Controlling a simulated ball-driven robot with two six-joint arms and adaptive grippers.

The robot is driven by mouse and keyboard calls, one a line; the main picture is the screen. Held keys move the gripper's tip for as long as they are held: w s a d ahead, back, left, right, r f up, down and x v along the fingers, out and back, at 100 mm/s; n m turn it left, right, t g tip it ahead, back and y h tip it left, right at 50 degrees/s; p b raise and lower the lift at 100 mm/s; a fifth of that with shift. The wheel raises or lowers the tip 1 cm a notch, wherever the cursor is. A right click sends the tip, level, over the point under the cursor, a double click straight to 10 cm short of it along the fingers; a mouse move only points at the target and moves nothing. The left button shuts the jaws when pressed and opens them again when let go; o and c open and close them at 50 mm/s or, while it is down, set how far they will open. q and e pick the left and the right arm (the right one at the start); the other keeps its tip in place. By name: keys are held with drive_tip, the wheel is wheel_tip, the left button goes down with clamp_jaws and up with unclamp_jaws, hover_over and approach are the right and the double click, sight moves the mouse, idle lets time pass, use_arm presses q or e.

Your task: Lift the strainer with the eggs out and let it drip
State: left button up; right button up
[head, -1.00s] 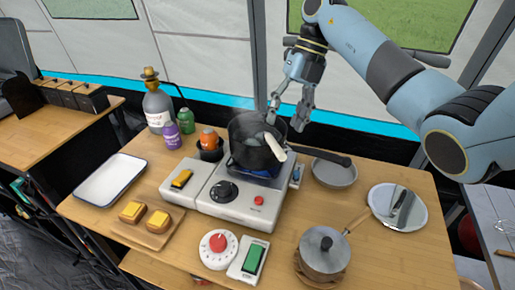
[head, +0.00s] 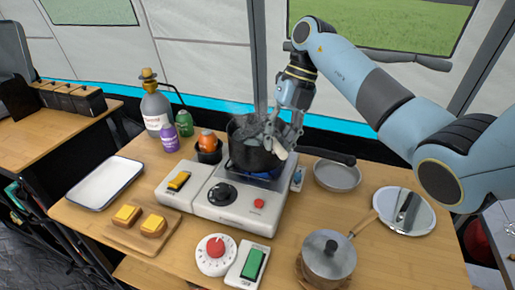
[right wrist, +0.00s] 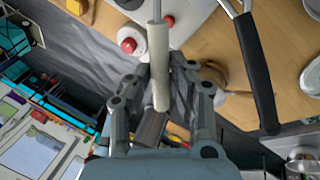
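A dark pot (head: 250,156) stands on the camping stove, with faint steam above it. The strainer's pale handle (head: 279,149) sticks out over the pot's right rim; its basket is down in the pot, and I cannot make out the eggs. My right gripper (head: 283,133) is at the pot's right rim, by the handle. In the right wrist view the handle (right wrist: 158,65) lies between the fingers of my right gripper (right wrist: 165,92), which stand apart with gaps beside it. My left gripper is not in view.
The white stove (head: 236,205) bears the pot. A lidded saucepan (head: 329,262), a plate (head: 414,223) and a timer (head: 216,255) are nearer. The white tray (head: 103,183) at left is empty.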

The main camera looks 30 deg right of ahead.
clamp_jaws()
drive_tip(key=shift+r, duration=0.15)
wheel_tip(320, 180, up, 13)
drive_tip(key=p, duration=0.9)
drive_tip(key=shift+p, duration=0.35)
